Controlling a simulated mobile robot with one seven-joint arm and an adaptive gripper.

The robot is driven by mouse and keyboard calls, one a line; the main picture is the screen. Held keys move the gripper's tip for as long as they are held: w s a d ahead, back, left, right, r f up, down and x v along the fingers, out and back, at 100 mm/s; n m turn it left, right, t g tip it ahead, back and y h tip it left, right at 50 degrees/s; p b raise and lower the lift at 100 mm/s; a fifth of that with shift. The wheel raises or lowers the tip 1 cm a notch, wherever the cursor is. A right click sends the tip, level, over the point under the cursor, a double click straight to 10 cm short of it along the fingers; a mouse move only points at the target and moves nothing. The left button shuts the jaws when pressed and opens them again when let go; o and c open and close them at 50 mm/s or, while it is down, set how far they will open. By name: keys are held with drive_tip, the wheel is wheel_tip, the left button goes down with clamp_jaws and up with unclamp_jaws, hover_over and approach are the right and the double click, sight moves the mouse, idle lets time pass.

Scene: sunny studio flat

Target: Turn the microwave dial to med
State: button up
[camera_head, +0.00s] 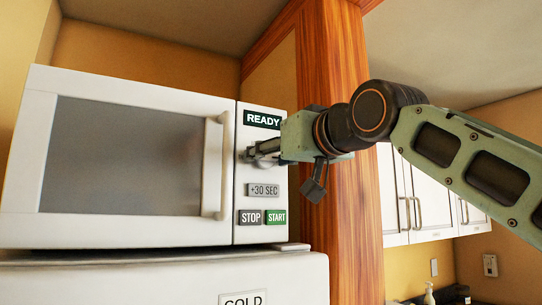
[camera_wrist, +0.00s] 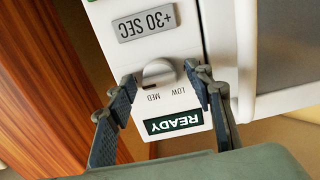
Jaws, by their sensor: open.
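The white microwave (camera_head: 110,231) stands with its door shut and its control panel on the right. Its panel has a READY display (camera_head: 263,119), a +30 SEC button, and STOP and START buttons. The round, light grey dial (camera_wrist: 158,73) shows upside down in the wrist view, with LOW and MED printed beside it. I cannot tell for certain which mark the dial points to. My gripper (camera_wrist: 160,76) is open, with one finger on each side of the dial; contact is unclear. In the head view my gripper (camera_head: 264,152) reaches the panel from the right and mostly hides the dial.
The microwave sits on a white appliance (camera_head: 150,280) marked COLD. A wooden side panel (camera_head: 340,200) stands close on the right, behind my arm. The door handle (camera_head: 216,165) sticks out left of the panel. White cabinets (camera_head: 392,190) are farther right.

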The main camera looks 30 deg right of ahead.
drive_tip(key=c, duration=1.2)
drive_tip(key=shift+o, duration=0.2)
drive_tip(key=shift+n, duration=0.3)
drive_tip(key=n+p, duration=0.1)
drive_tip(key=n, duration=0.4)
drive_tip(key=n+p, duration=0.1)
drive_tip(key=n, duration=0.5)
